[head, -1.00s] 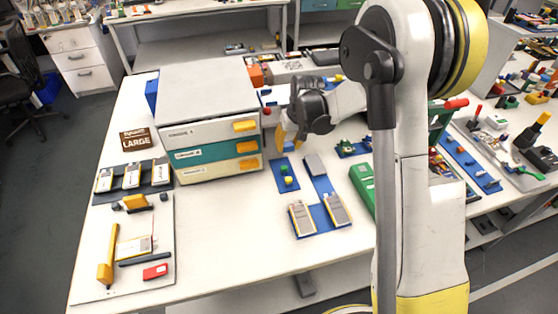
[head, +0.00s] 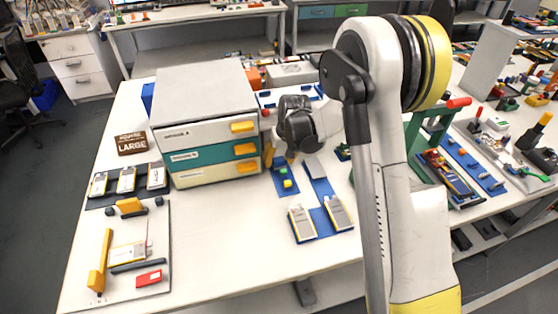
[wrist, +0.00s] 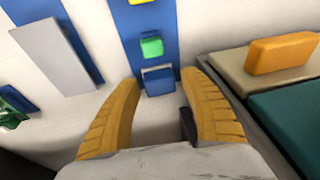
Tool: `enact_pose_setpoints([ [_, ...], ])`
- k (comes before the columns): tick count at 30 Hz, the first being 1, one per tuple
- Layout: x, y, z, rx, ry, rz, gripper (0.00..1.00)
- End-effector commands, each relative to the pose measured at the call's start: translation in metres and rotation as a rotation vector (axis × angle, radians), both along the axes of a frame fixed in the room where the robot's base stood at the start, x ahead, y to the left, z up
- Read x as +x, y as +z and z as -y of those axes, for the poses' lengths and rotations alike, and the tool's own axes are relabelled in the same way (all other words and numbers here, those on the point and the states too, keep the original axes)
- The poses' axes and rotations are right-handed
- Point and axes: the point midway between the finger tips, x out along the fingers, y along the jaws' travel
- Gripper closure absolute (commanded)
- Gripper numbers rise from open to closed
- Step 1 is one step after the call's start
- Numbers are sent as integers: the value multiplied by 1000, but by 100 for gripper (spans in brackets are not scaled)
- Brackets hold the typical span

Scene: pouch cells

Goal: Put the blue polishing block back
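A small blue block (wrist: 158,80) stands at the near end of a blue strip (wrist: 178,45) in the wrist view. On the same strip are a green block (wrist: 151,46) and a yellow one, cut off by the top edge. My gripper (wrist: 163,88) is open, its two yellow fingers on either side of the blue block with gaps between. The green (head: 284,171) and yellow (head: 288,183) blocks show there.
A drawer cabinet (head: 205,105) with yellow handles stands close left of my gripper. A grey slab (head: 314,168) lies on another blue strip to the right, with two pouch cells (head: 302,223) nearer. A white board (head: 162,220) with tools is at front left. The table's front middle is clear.

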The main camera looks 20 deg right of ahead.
Motion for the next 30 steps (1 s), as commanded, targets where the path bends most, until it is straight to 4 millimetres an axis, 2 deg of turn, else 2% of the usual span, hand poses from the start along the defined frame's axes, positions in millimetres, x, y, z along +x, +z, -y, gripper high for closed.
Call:
enact_pose_setpoints([
  [11,0,7,0,0,0,0,47],
  [14,-4,22,2,0,0,0,47],
  [24,-22,95,9,0,-1,0,47],
  [30,-28,117,12,0,-1,0,47],
])
